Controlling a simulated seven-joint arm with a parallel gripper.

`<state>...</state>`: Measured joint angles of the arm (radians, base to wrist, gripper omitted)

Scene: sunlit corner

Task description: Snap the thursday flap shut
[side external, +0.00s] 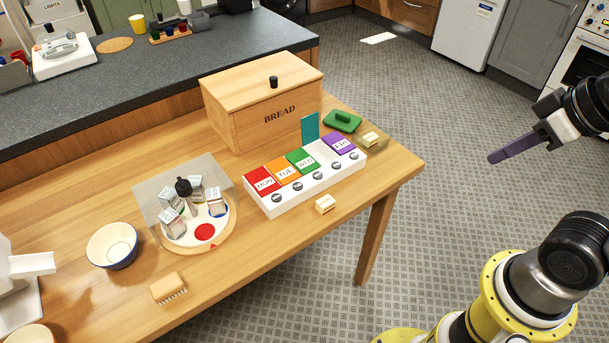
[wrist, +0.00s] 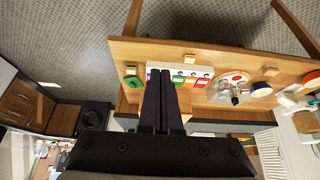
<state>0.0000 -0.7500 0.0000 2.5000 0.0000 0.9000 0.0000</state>
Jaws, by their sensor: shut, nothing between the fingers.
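A white pill organizer (side external: 318,183) with several coloured day flaps sits on the wooden table; it also shows in the wrist view (wrist: 207,72), partly behind my fingers. The teal flap (side external: 310,127), between the green WED flap (side external: 302,161) and the purple FRI flap (side external: 339,144), stands upright, open. Its label faces away from view. The red MON (side external: 264,181), orange TUE (side external: 283,171), green and purple flaps lie flat. My gripper (side external: 494,158) is shut and empty, off the table's right side and well apart from the organizer. Its dark fingers also show in the wrist view (wrist: 161,72).
A wooden bread box (side external: 262,112) stands behind the organizer. A green object (side external: 342,121) and a small cream block on a tray (side external: 371,139) are at its right end. Another cream block (side external: 325,204) lies in front. A round carousel (side external: 205,232) stands left.

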